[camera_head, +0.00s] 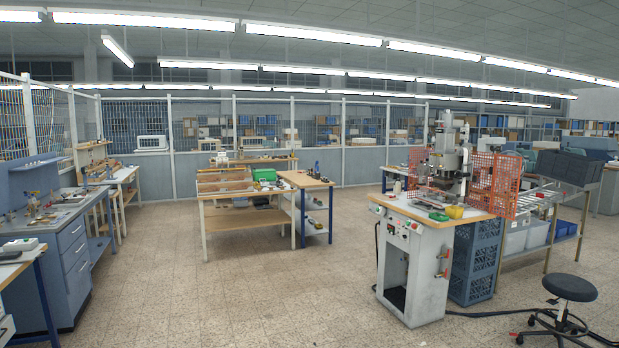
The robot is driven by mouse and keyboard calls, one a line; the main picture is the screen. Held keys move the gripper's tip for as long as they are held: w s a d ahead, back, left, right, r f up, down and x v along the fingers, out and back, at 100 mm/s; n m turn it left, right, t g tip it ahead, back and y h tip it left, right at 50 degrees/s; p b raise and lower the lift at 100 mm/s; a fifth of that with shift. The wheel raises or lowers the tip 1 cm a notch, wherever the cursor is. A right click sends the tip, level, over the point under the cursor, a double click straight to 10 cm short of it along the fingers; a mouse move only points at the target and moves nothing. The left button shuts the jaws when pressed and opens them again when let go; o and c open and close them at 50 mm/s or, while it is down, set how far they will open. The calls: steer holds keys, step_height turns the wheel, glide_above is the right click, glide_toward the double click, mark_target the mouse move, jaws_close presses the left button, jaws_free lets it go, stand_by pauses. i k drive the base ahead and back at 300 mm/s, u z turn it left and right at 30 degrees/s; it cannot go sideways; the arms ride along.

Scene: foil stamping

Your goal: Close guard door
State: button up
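The foil stamping press (447,158) stands on a grey cabinet with a wooden top (410,262), right of the middle. Orange mesh guard panels stand around it. The larger mesh panel (497,184) is on the right side of the top and reaches out toward the front right corner, looking like a door swung open. Another orange mesh piece (415,163) shows at the left of the press. The front of the press is uncovered. A yellow item (454,212) and a green item (438,216) lie on the top at the front. My gripper is not in view.
A black stool (569,288) stands at the front right, with cables on the floor near it. Workbenches stand at left and centre. The tiled floor (250,290) in front is clear.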

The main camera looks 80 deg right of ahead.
mark_target(518, 179)
steer(key=z, duration=2.3)
steer(key=i, duration=6.7)
steer(key=z, duration=1.7)
steer(key=i, duration=1)
steer(key=u, duration=0.05)
